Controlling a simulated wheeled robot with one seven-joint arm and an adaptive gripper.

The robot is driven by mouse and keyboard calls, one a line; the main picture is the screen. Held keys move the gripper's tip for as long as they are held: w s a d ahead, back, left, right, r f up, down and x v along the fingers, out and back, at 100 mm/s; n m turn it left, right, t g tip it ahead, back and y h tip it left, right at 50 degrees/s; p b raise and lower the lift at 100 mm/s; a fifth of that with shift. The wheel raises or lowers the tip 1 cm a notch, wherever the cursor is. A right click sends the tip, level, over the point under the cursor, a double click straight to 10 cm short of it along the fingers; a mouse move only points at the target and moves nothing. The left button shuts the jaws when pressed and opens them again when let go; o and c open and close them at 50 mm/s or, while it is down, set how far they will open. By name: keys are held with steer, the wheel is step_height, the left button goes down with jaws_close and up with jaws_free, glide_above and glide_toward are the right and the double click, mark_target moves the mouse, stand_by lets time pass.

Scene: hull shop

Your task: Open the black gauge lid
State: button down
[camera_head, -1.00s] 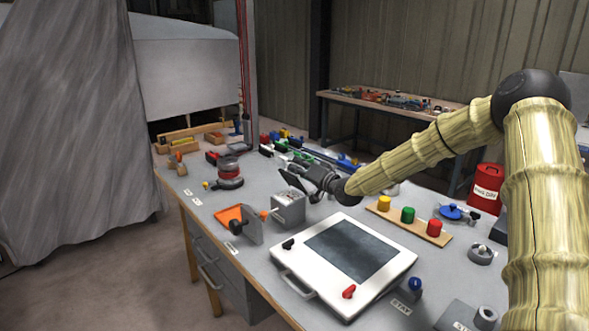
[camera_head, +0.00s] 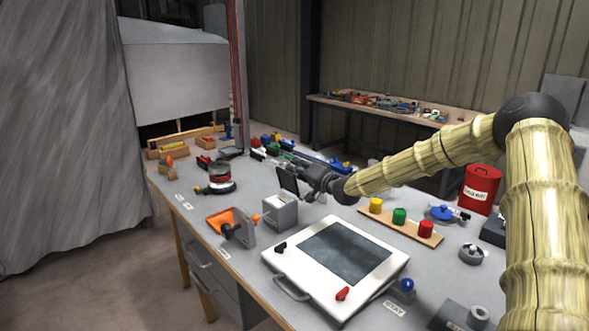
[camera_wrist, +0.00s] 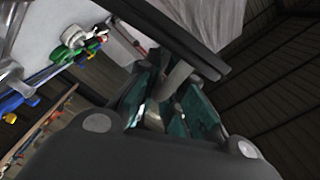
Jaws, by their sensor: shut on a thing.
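The black gauge lid (camera_head: 287,181) stands raised, close to upright, above the grey gauge box (camera_head: 281,213) near the middle of the bench. My gripper (camera_head: 308,180) reaches in from the right and is shut at the lid. In the wrist view the lid (camera_wrist: 168,32) is a dark bar across the top. A grey tab (camera_wrist: 176,78) on its near side lies between the fingertips of my gripper (camera_wrist: 172,92). The box is out of sight or hidden in the wrist view.
A white framed panel (camera_head: 285,259) with black and red knobs lies in front. A grey upright plate (camera_head: 246,229) and orange tray (camera_head: 220,217) stand left of the box. A board with coloured knobs (camera_head: 413,228) lies right. Tools lie behind.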

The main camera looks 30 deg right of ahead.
steer(key=shift+w+d+r, duration=0.1)
steer(key=shift+d+r, duration=0.05)
steer(key=shift+d, duration=0.25)
steer(key=c, duration=1.7)
jaws_free()
steer(key=shift+o, duration=0.8)
steer(key=shift+d, duration=0.1)
steer(key=shift+s+f, duration=0.2)
steer(key=shift+s, duration=0.25)
steer(key=v, duration=1)
steer(key=shift+s+d+f, duration=0.2)
steer(key=shift+s, duration=0.15)
